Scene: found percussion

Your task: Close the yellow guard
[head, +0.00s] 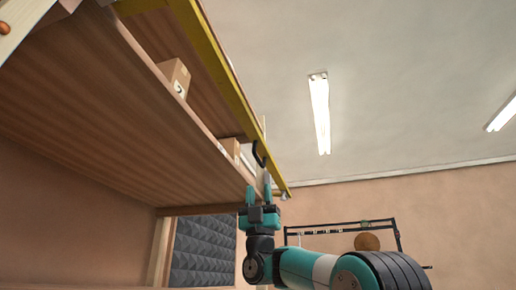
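The yellow guard (222,84) is a long bar running from the top of the view down to the right, along the outer side of the wooden shelving. A dark hooked piece (258,154), perhaps its handle, shows near its lower right end. My gripper (259,189) points up just below this dark piece, close to the guard's lower right end. Its two teal fingers stand apart with a gap between them, and I see nothing held. Whether a finger touches the guard or the dark piece I cannot tell.
A wooden shelf (85,95) fills the upper left, seen from below. A cardboard box (175,76) and a smaller one (231,148) sit on it. A dark rack (342,228) with a round disc (367,242) stands behind my arm. The space right of the guard looks open.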

